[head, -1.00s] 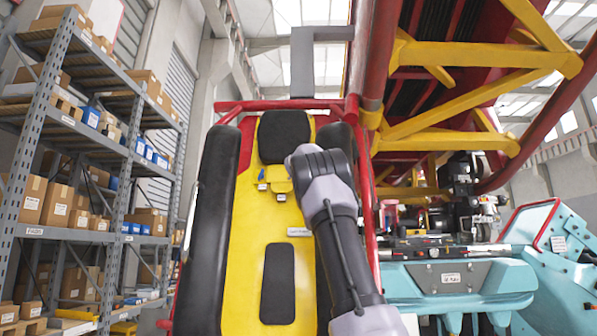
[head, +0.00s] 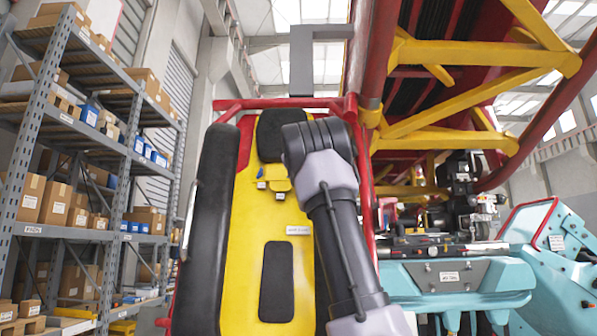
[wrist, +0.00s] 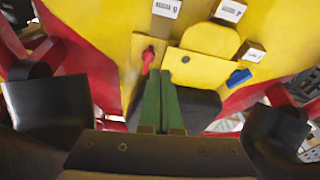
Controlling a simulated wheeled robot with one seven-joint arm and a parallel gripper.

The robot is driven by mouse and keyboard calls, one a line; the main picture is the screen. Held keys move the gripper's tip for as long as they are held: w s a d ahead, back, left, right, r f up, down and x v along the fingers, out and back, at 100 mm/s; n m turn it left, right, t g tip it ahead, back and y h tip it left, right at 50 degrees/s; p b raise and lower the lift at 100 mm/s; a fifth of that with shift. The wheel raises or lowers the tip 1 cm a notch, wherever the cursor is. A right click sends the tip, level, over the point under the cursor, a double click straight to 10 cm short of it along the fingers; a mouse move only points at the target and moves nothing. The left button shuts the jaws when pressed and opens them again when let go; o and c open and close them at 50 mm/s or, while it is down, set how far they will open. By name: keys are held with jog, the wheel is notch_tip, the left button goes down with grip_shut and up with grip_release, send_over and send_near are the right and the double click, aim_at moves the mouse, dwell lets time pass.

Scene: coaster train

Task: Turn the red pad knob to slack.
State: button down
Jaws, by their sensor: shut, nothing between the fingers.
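The red pad knob (wrist: 149,58) is a small red lever on the yellow seat panel (wrist: 110,40), upper middle in the wrist view. My gripper (wrist: 160,76) has two green fingers pressed together, with nothing between them. Its tips are just below and right of the red knob, and I cannot tell whether they touch it. A blue knob (wrist: 239,77) sits on the panel to the right. In the head view the yellow seat panel (head: 240,265) is in the middle; my forearm and wrist hide its right side, and the gripper fingers and red knob do not show.
White labels (wrist: 167,8) are on the panel. Black side pads (head: 205,225) flank the seat, with a black headrest (head: 283,130) above. Red and yellow beams (head: 470,100) and a teal car (head: 460,280) crowd the right. Shelving (head: 95,150) stands left.

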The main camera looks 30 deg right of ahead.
jog(key=shift+v, duration=2)
jog(key=c, duration=1)
grip_release()
jog(key=shift+s+f, duration=0.1)
jog(key=shift+o, duration=0.3)
jog(key=shift+f, duration=0.2)
jog(key=w+d+f+m+t+h, duration=0.3)
jog(key=w+f+t+h, duration=0.1)
jog(key=t+h, duration=0.2)
jog(key=x, duration=1)
grip_shut()
